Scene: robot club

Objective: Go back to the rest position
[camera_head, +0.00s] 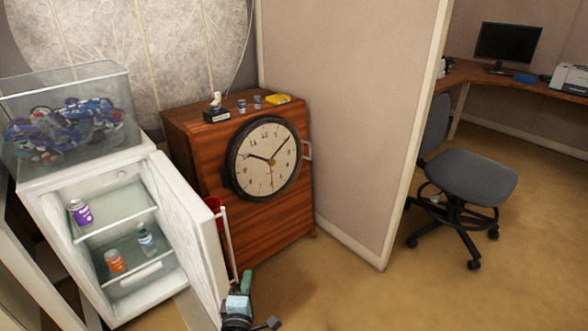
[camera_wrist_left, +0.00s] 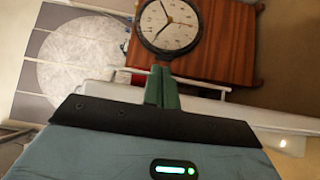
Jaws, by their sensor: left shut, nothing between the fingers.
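My left gripper (camera_head: 246,280) is low in the head view, just right of the open fridge door's lower end. In the left wrist view its green fingers (camera_wrist_left: 161,87) are together with nothing between them. The small white fridge (camera_head: 105,225) stands at the left with its door (camera_head: 190,235) swung open toward the right. Its door handle (camera_head: 228,245) is close to my left gripper; I cannot tell whether they touch. My right gripper is in neither view.
The fridge holds a purple can (camera_head: 80,212), an orange can (camera_head: 115,261) and a bottle (camera_head: 146,240). A wooden cabinet (camera_head: 275,225) with a large clock (camera_head: 268,158) stands behind. A partition (camera_head: 350,110) and office chair (camera_head: 467,180) are right. Open floor (camera_head: 400,290) lies in front.

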